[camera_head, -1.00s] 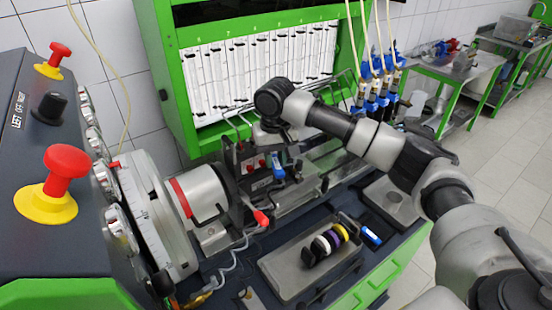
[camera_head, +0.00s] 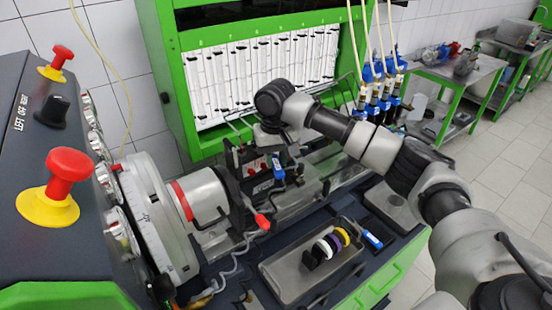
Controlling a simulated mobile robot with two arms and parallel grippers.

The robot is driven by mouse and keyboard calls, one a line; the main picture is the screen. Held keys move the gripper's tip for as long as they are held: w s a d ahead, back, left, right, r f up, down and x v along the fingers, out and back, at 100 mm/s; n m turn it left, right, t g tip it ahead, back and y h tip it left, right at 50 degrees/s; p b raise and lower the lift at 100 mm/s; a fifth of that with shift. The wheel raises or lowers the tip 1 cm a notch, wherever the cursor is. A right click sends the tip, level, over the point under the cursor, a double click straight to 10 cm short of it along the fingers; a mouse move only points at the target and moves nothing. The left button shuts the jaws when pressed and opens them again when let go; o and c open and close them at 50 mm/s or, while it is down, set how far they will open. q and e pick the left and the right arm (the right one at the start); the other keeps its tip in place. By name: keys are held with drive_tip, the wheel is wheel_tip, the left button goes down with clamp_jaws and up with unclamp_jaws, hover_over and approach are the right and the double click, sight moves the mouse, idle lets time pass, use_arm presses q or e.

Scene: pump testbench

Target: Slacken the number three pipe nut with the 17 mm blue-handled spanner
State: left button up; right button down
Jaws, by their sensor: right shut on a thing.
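My right gripper (camera_head: 272,146) points down over the pump (camera_head: 258,182) in the middle of the bench, under my dark wrist. It is shut on a spanner with a blue handle (camera_head: 278,168); the handle shows just below the wrist. The spanner's jaw end is hidden or too small to make out, so I cannot tell whether it sits on a nut. The pipe nuts, the number three one among them, are hidden behind the gripper and wrist or too small to tell apart. My left gripper is out of view.
A tray (camera_head: 285,283) with white, purple, yellow and black rings stands in front; another blue-handled tool (camera_head: 372,240) lies at its right. A red-tipped lever (camera_head: 263,221) rises left of the tray. The drive flywheel (camera_head: 160,215) and green cabinet (camera_head: 185,75) bound the space.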

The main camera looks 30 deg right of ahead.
drive_tip(key=shift+w+d, duration=0.15)
drive_tip(key=shift+w, duration=0.75)
idle(0.7)
drive_tip(key=shift+d, duration=0.1)
idle(0.7)
drive_tip(key=w+d+n, duration=0.1)
drive_tip(key=d+n, duration=0.5)
drive_tip(key=n, duration=0.3)
drive_tip(key=shift+d, duration=0.2)
idle(1.0)
drive_tip(key=shift+a, duration=0.15)
drive_tip(key=shift+s, duration=0.2)
idle(0.3)
drive_tip(key=shift+s+d, duration=0.45)
drive_tip(key=shift+s, duration=0.3)
drive_tip(key=shift+s+d, duration=0.5)
drive_tip(key=shift+s, duration=0.2)
drive_tip(key=shift+s+d, duration=0.45)
drive_tip(key=shift+s, duration=0.3)
